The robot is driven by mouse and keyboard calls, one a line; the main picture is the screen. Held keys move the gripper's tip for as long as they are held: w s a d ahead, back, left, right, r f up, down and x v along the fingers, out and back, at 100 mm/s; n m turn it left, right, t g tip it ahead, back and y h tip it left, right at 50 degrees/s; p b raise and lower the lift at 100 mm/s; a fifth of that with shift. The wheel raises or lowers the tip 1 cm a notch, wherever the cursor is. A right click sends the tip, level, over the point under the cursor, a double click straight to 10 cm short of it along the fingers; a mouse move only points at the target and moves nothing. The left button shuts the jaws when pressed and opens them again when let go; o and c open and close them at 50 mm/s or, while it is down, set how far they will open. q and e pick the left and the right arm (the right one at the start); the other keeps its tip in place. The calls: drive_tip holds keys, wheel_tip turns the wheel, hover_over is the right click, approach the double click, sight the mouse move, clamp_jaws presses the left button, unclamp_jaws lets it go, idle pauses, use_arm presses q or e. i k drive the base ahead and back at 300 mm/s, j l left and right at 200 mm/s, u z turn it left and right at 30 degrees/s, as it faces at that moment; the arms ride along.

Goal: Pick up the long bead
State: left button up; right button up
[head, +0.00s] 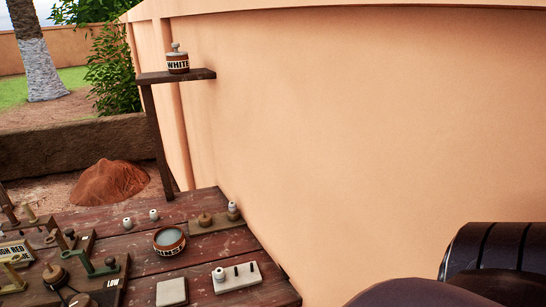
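Several small beads are on the dark red plank table. Two small pale beads, one on the left (127,223) and one on the right (154,214), stand on bare planks. Neither gripper shows in the head view.
A round bowl with lettering (170,240) and a pale square tile (172,291) are near the beads. Green and brown stands (88,262) crowd the left. A peach wall (370,130) closes the right. A "WHITE" jar (178,64) stands on a raised shelf (174,76).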

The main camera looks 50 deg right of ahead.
sight(232, 207)
drive_tip(key=z, duration=1.65)
